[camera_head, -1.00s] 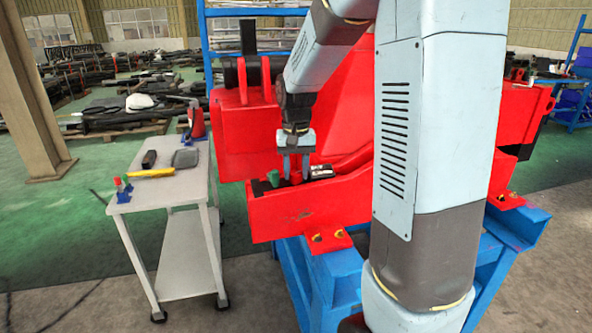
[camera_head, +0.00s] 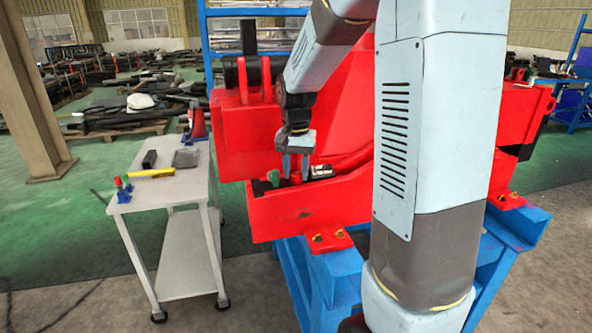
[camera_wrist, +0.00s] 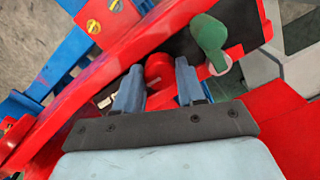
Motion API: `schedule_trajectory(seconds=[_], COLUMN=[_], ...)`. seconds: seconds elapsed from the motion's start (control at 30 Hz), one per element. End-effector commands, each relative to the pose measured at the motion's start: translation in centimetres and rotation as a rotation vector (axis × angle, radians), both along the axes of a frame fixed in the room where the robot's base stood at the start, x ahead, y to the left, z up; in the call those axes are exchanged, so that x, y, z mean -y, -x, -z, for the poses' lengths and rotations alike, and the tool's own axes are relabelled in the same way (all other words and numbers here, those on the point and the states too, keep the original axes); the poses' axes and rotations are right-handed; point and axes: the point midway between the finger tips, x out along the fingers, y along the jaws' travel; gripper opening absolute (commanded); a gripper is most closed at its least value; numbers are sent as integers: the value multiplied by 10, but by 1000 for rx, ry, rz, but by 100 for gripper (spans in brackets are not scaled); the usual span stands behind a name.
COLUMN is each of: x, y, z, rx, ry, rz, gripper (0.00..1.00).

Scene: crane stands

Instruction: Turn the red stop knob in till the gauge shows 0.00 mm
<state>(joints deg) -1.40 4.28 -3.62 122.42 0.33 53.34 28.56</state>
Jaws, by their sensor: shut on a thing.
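The red stop knob (camera_wrist: 158,68) is a round red cap between my fingers in the wrist view. My gripper (camera_wrist: 160,76) is shut on it, with one grey finger on each side. In the head view my gripper (camera_head: 295,178) points down into the red frame's open top, and the red knob shows between the fingertips. A small dark and white device (camera_head: 322,171), perhaps the gauge, sits just right of the fingers. Its reading is too small to tell.
A green-handled part (camera_wrist: 211,38) stands close beside my gripper. The red frame (camera_head: 310,212) has walls around the knob and rests on a blue stand (camera_head: 335,280). A grey trolley (camera_head: 165,192) with tools stands at the left.

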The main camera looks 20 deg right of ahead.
Motion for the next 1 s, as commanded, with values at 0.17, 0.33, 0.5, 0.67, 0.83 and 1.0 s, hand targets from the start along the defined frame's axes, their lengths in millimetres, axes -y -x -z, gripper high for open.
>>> schedule_trajectory(seconds=[0.17, 0.33, 0.5, 0.67, 0.83, 1.0], x=[0, 0, 0, 1, 1, 2], y=[-1, -1, 0, 0, 0, 0], z=[-1, -1, 0, 0, 0, 0], rx=[4, 2, 1, -1, -1, 0], ry=[0, 0, 1, 1, 0, 1], rz=[-1, -1, 0, -4, -58, -187], gripper=[51, 65, 65, 65, 65, 65])
